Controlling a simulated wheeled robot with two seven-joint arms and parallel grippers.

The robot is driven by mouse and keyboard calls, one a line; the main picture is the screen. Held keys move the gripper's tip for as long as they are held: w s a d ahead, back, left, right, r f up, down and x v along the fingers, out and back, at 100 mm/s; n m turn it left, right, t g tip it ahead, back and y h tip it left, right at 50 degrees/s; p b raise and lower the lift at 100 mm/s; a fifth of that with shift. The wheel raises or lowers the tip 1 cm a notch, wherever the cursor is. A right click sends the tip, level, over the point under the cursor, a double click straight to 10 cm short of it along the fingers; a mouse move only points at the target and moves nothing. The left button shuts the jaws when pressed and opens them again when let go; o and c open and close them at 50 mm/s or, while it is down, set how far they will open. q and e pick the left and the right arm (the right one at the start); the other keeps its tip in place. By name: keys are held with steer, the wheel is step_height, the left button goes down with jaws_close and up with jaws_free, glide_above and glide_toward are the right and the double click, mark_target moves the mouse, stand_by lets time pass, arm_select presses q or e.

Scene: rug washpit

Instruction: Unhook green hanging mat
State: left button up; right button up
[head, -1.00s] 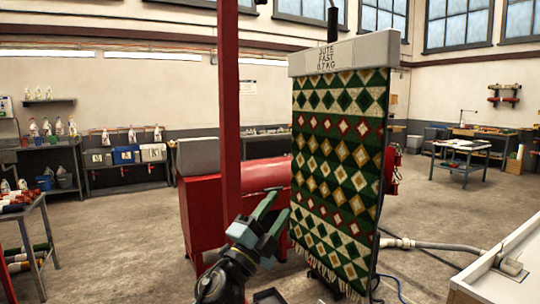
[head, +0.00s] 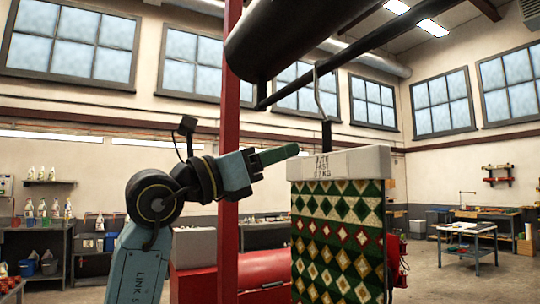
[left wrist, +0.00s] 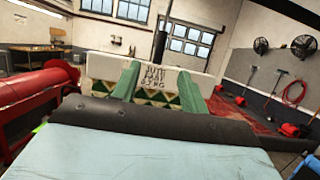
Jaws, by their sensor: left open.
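The green hanging mat (head: 338,235), patterned with white, red and gold diamonds, hangs below a pale header block (head: 340,163) with printed lettering. A dark stem (head: 326,135) rises from the block to a grey hook (head: 318,92) at an overhead dark rail (head: 350,55). My left gripper (head: 285,153) is raised level with the block's top, just left of it, pointing right. In the left wrist view the open green fingers (left wrist: 159,68) appear in front of the block (left wrist: 115,67), with part of the mat (left wrist: 172,101) between them. Contact cannot be told. My right gripper is not in view.
A red post (head: 230,120) stands behind my left arm. A large dark cylinder (head: 285,38) hangs above. A red drum machine (head: 262,265) is behind the mat. A worktable (head: 467,232) stands far right, with open floor around it.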

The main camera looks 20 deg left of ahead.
mark_target(323, 135)
arm_select(q)
steer(key=shift+p+x, duration=3.4)
steer(key=shift+x, duration=2.65)
steer(key=shift+c, duration=0.4)
jaws_close()
steer(key=shift+r, duration=0.15)
steer(key=shift+r+p, duration=1.65)
steer(key=shift+r, duration=0.4)
